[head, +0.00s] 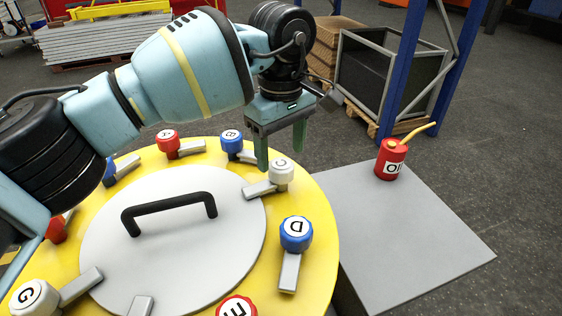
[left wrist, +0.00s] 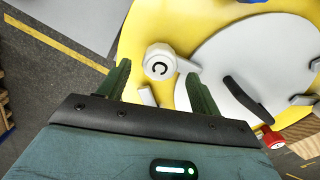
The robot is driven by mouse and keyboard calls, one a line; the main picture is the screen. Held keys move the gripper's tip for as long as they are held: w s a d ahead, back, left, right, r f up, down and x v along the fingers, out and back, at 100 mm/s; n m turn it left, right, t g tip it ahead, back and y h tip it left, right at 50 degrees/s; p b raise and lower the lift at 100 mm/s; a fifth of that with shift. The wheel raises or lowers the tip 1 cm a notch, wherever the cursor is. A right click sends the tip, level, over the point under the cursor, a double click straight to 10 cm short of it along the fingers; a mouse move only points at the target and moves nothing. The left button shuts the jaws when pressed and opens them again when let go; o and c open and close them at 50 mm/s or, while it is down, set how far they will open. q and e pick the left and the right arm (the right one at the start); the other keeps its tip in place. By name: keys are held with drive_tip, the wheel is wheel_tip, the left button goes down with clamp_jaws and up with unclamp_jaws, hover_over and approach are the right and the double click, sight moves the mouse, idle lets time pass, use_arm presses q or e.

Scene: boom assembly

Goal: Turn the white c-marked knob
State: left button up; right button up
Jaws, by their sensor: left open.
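The white C-marked knob (head: 282,171) sits near the right edge of the yellow round plate (head: 318,210), with a grey bar beside it pointing toward the centre. In the left wrist view the same white knob (left wrist: 160,62) shows its C just beyond my fingers. My left gripper (head: 281,160) is open and empty, fingers pointing down, close to the knob. In the left wrist view the knob lies between the directions of the two fingertips (left wrist: 160,80). I cannot tell whether a finger touches it. My right gripper is not in view.
A blue D knob (head: 296,233), a blue B knob (head: 232,141) and a red knob (head: 167,140) stand around the plate. A black handle (head: 170,208) rises from the grey lid (head: 190,260). A red oil can (head: 391,160) stands on a grey table (head: 420,235) at right.

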sight(281, 163)
use_arm(q)
drive_tip(key=shift+f, duration=1.85)
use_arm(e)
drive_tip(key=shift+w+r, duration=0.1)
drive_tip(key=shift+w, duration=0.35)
use_arm(q)
drive_tip(key=shift+c, duration=0.4)
drive_tip(key=c, duration=0.9)
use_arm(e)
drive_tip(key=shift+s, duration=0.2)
